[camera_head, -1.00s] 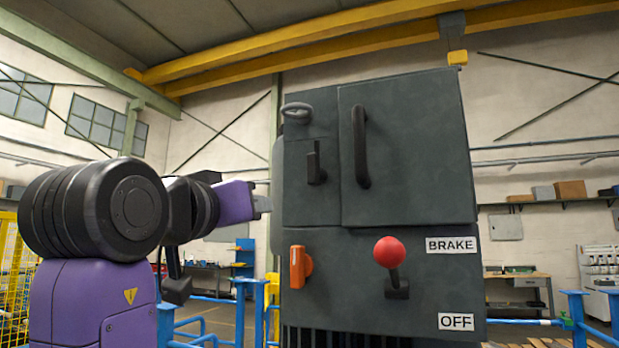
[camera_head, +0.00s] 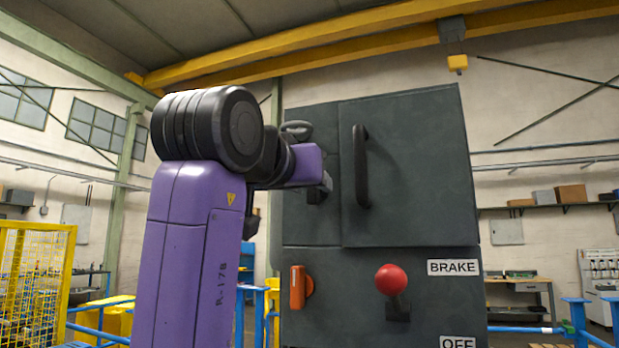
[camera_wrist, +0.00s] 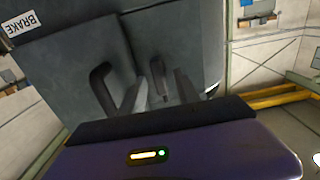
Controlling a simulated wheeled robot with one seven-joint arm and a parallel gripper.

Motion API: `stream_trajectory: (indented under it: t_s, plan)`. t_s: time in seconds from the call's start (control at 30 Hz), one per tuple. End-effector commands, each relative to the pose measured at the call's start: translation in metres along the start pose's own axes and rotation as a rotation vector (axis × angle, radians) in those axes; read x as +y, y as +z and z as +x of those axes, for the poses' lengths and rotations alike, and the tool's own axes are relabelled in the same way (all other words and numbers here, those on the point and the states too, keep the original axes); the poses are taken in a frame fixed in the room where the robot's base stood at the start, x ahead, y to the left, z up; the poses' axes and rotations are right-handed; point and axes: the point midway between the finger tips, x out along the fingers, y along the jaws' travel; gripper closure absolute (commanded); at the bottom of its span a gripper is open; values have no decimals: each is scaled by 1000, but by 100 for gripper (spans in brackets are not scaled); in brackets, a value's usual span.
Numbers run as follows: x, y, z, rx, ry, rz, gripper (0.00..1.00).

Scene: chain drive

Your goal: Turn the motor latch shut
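A dark latch lever stands on the small upper-left panel of the grey cabinet (camera_head: 400,160). In the head view my gripper (camera_head: 326,181) is in front of this latch (camera_head: 315,196) and hides most of it. In the wrist view the latch (camera_wrist: 158,72) shows upright beyond and between the two fingers of my gripper (camera_wrist: 160,90). The fingers are open, with one on each side of the latch's line. I cannot tell whether they touch it. An orange lever (camera_head: 297,287) points upright on the cabinet's lower left. No label names the motor latch.
A large dark door handle (camera_head: 361,166) sticks out close to the right of my gripper. A dark wheel (camera_head: 297,128) is above the latch. A red-knobbed lever (camera_head: 391,281) by the BRAKE label (camera_head: 453,267) is lower right. Blue rails stand below.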

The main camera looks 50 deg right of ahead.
Motion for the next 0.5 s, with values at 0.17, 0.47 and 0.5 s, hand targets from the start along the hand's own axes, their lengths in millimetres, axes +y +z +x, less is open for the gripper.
stream_trajectory:
  t_s: [0.17,0.47,0.5]
  plan:
    - [0,0,5,1,-1,1,62]
    - [0,0,5,1,-1,1,87]
    - [0,0,5,1,-1,1,95]
